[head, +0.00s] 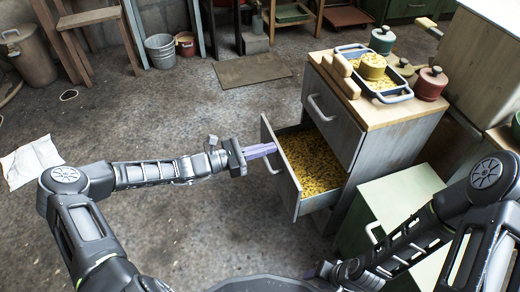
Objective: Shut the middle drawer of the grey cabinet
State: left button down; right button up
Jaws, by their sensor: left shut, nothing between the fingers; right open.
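The grey cabinet (388,150) stands right of centre with a wooden top. Its middle drawer (283,178) is pulled out toward the left and holds many small yellow pieces. The drawer's front has a pale handle (270,164). My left gripper (272,149) is shut with nothing in it, its purple fingers pointing right at the upper part of the drawer front, by the handle. I cannot tell whether they touch. The drawer above is closed, with its own handle (320,108). My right gripper (312,274) is low at the bottom centre, open, mostly hidden by its arm and away from the drawer.
On the cabinet top are a blue tray (352,50) with yellow pieces, a red pot (430,84) and a green pot (383,40). A pale green cabinet (400,197) stands close in front on the right.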

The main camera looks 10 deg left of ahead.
pick_arm(q)
jog(key=x, duration=1.4)
jog(key=shift+w+d+r, duration=0.15)
jog(key=shift+w+d, duration=0.05)
jog(key=shift+d, duration=0.05)
pick_arm(e)
jog(key=shift+a+r, duration=0.1)
jog(key=shift+r, duration=0.05)
jog(key=shift+s, duration=0.1)
pick_arm(q)
jog(key=shift+r, duration=0.1)
